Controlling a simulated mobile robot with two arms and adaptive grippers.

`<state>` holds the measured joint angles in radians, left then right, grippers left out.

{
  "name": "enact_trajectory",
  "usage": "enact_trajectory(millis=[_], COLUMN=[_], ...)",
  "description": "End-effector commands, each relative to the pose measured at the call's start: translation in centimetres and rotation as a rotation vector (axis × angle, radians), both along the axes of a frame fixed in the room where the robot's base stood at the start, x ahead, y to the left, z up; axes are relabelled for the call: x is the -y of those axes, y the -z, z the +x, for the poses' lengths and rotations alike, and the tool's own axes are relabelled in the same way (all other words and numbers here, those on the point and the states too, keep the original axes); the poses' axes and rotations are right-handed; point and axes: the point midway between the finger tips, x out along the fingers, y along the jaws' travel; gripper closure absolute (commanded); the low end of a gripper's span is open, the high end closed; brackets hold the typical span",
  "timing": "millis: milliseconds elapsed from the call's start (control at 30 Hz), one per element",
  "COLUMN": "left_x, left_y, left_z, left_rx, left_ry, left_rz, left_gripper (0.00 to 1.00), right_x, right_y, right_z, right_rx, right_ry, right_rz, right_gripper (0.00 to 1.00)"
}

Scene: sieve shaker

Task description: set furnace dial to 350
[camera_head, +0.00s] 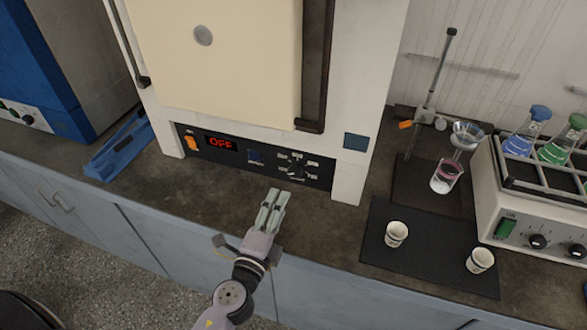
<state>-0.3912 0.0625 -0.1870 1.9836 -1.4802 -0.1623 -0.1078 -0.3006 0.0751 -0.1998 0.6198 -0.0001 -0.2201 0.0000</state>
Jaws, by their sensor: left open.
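The furnace (357,80) is a large white and cream box at the back of the counter. Its black control panel (320,177) runs along the bottom front. The panel has an orange switch (192,143), a red display (221,144) reading OFF, and a dark dial (292,172) with white labels around it. The labels are too small to read. My left gripper (274,197) is in front of the panel, just below and left of the dial, apart from it. It is open and its fingers point toward the panel. My right gripper is not in view.
A blue tray-like object (118,152) lies left of the furnace. At right, a black mat (420,270) holds two white cups (396,233). A stand (436,80) with a funnel and a shaker (515,222) with flasks are beyond it. The counter before the furnace is clear.

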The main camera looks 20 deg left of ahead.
Motion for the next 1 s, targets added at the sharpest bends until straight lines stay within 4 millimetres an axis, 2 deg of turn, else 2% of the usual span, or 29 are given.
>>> enact_trajectory(millis=[100, 300, 500, 700, 1000], left_x=[0.1, 0.3, 0.3, 0.4, 0.4], left_y=[-0.5, -0.2, 0.0, 0.0, 0.1], left_z=[2.8, 7.0, 10.1, 11.3, 11.4], left_rx=[0.002, 0.001, 0.000, 0.000, -0.001], left_ry=[-0.001, 0.000, -0.001, -0.001, -0.001], left_rz=[-0.001, -0.001, -0.001, -0.002, -0.002], left_gripper=[0.49, 0.49, 0.49, 0.49, 0.51], right_x=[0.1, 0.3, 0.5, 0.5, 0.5], right_y=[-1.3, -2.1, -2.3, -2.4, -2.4], right_z=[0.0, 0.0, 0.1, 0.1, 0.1], right_rx=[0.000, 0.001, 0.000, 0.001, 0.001], right_ry=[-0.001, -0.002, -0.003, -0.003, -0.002], right_rz=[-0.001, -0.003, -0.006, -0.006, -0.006], right_gripper=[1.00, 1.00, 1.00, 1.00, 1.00])
